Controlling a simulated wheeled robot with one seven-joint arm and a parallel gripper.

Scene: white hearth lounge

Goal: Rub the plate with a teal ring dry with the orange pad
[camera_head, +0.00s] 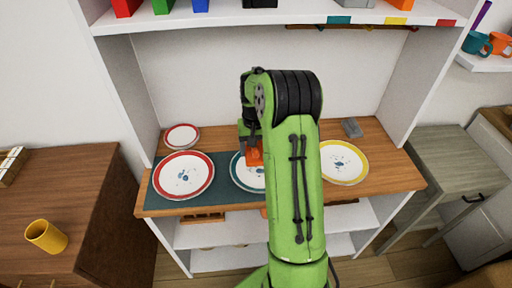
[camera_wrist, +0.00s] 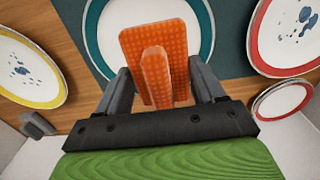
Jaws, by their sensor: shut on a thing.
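The plate with a teal ring (camera_head: 236,172) lies on the dark teal mat at the middle of the wooden shelf, partly hidden behind my arm. It also shows in the wrist view (camera_wrist: 205,38), below the pad. The orange pad (camera_head: 254,157) is in my gripper, over this plate. In the wrist view the pad (camera_wrist: 142,45) has a raised grip, and my gripper (camera_wrist: 162,85) is shut on that grip. I cannot tell whether the pad touches the plate. Blue spots show on the other plates; the pad hides much of this one's middle.
A red-ringed plate (camera_head: 183,176) lies left on the mat (camera_head: 222,191), with a smaller red-rimmed plate (camera_head: 181,137) behind it. A yellow-ringed plate (camera_head: 343,163) and a grey block (camera_head: 351,127) are right. White side walls and an upper shelf (camera_head: 290,14) enclose the space.

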